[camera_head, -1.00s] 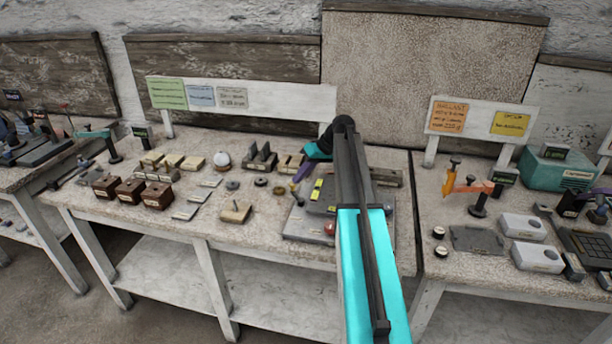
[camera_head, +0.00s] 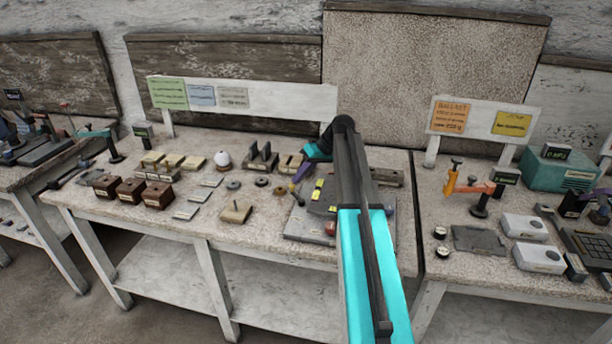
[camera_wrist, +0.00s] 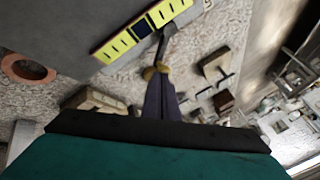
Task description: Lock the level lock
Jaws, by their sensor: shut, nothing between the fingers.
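My gripper (camera_head: 294,186) reaches down over a grey apparatus (camera_head: 300,228) on the middle bench, left of my raised arm. In the wrist view its purple fingers (camera_wrist: 156,72) are shut, with yellowish tips. A yellow-green strip with dark marks and a dark square (camera_wrist: 118,47) lies just beyond the tips, on a grey plate. A short dark lever (camera_wrist: 164,40) stands at the strip's edge, very near the tips; I cannot tell whether they touch. It seems to be the small dark-knobbed lever in the head view (camera_head: 298,199). I cannot make out the lock's state.
A wooden block with a peg (camera_head: 236,211), brown boxes (camera_head: 131,190) and a white domed object (camera_head: 222,160) stand left of the apparatus. Another bench (camera_head: 470,262) with instruments stands to the right. A copper-coloured ring (camera_wrist: 28,68) shows in the wrist view.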

